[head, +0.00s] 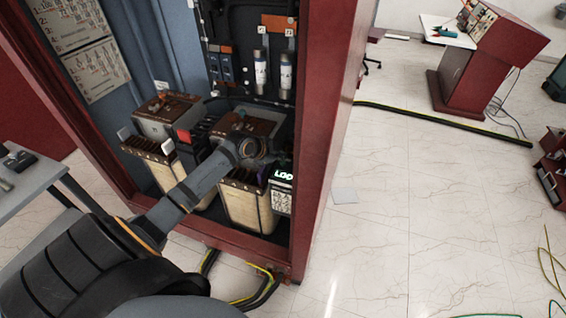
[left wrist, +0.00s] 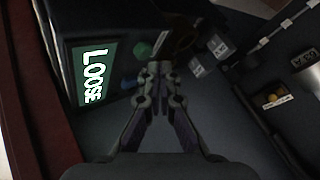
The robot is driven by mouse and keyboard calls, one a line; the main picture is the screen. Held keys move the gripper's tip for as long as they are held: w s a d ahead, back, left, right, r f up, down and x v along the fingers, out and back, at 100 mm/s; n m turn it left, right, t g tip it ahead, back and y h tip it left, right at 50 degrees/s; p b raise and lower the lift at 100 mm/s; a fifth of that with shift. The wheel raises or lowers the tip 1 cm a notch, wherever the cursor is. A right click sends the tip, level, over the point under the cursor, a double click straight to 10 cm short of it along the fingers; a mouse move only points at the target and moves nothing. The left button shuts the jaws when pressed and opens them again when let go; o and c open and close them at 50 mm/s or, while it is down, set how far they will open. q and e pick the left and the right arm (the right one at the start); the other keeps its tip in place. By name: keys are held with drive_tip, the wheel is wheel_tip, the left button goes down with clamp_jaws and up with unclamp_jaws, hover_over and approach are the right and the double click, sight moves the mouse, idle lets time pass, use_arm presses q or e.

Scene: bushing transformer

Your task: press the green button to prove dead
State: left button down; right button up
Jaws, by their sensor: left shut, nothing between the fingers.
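A dark box-shaped device (head: 282,188) with a lit display stands inside the red cabinet, at its right front. In the left wrist view the display (left wrist: 96,74) reads "LOOSE". A green button (left wrist: 143,50) shows on the same dark face, beside the display, and a blue spot lies below it. My left gripper (left wrist: 160,70) is shut and empty. Its fingertips are close to the green button, at its right in the wrist view; I cannot tell whether they touch it. In the head view the left arm reaches into the cabinet, and its wrist hides the fingertips.
The red cabinet's right post (head: 325,120) stands close beside the device. Transformer blocks (head: 246,205) with brown tops fill the cabinet floor. Fuses and switches hang on the back panel. A grey cart (head: 35,190) stands at the left. The tiled floor at the right is mostly clear.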

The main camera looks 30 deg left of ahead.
sight(281, 163)
use_arm(q)
drive_tip(key=shift+f, duration=0.3)
drive_tip(key=shift+f+b, duration=0.35)
drive_tip(key=shift+f, duration=0.15)
idle(0.5)
drive_tip(key=shift+r, duration=0.15)
drive_tip(key=shift+r+p, duration=0.8)
drive_tip(key=shift+p, duration=0.05)
wheel_tip(281, 163, up, 5)
drive_tip(key=p, duration=0.4)
drive_tip(key=shift+p, duration=0.35)
idle(0.5)
